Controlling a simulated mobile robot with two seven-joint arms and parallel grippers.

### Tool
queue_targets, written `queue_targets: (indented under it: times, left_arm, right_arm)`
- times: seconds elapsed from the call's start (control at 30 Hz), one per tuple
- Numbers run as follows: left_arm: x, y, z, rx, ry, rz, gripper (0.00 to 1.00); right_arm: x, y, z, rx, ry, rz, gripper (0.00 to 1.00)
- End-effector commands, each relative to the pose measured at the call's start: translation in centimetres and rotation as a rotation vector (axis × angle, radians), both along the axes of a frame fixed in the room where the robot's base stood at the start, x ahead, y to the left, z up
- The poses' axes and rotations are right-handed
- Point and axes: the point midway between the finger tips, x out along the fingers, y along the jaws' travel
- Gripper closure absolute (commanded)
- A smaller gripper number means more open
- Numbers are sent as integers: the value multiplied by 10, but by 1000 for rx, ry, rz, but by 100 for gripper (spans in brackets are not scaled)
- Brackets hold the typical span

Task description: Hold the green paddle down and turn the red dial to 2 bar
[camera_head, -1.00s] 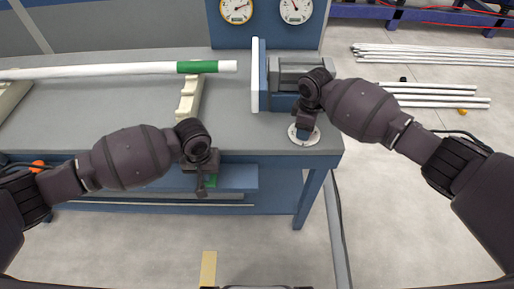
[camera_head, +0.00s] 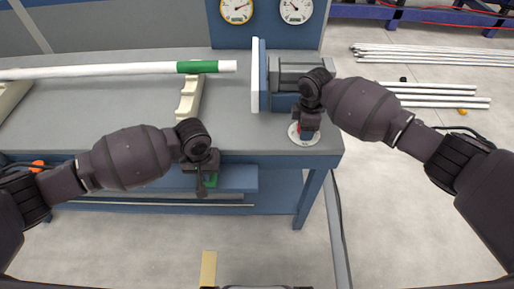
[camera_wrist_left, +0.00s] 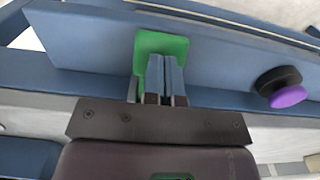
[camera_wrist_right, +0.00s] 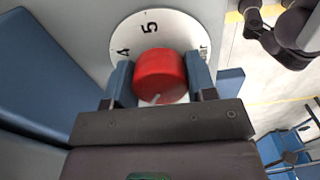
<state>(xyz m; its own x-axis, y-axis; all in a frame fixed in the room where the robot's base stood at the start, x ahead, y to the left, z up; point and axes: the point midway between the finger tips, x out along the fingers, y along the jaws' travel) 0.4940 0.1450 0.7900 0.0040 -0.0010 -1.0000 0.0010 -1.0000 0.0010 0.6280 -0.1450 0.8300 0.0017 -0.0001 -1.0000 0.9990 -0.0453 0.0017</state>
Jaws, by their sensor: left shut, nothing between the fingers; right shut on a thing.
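The green paddle (camera_wrist_left: 163,44) sits on the blue beam at the bench's front; part of it also shows in the head view (camera_head: 212,181). My left gripper (camera_wrist_left: 166,65) is shut and empty, its fingertips at the paddle, covering its lower part. I cannot tell how far down the paddle is. The red dial (camera_wrist_right: 160,75) stands on a round white scale (camera_wrist_right: 150,28) showing 4, 5 and part of "bar"; 2 is hidden. My right gripper (camera_wrist_right: 161,82) is shut on the dial, one finger on each side. In the head view the right gripper (camera_head: 305,128) covers most of the dial.
Two round gauges (camera_head: 236,10) (camera_head: 296,10) stand at the back of the bench. A white pipe with a green band (camera_head: 197,67) rests on cream supports left of the white plate (camera_head: 255,75). A purple-topped knob (camera_wrist_left: 288,96) sits right of the paddle.

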Motion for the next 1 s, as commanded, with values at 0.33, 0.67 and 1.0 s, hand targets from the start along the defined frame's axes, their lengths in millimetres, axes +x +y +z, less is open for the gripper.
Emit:
queue_targets:
  times: [0.33,0.67,1.0]
  left_arm:
    - [-4,1,5,3,11,0,100]
    - [-2,0,34,1,5,0,100]
    - [-1,0,38,1,4,0,100]
  right_arm:
    - [0,1,-1,2,-1,-1,68]
    - [0,1,-1,1,-1,-2,68]
    - [0,1,-1,1,-1,-2,38]
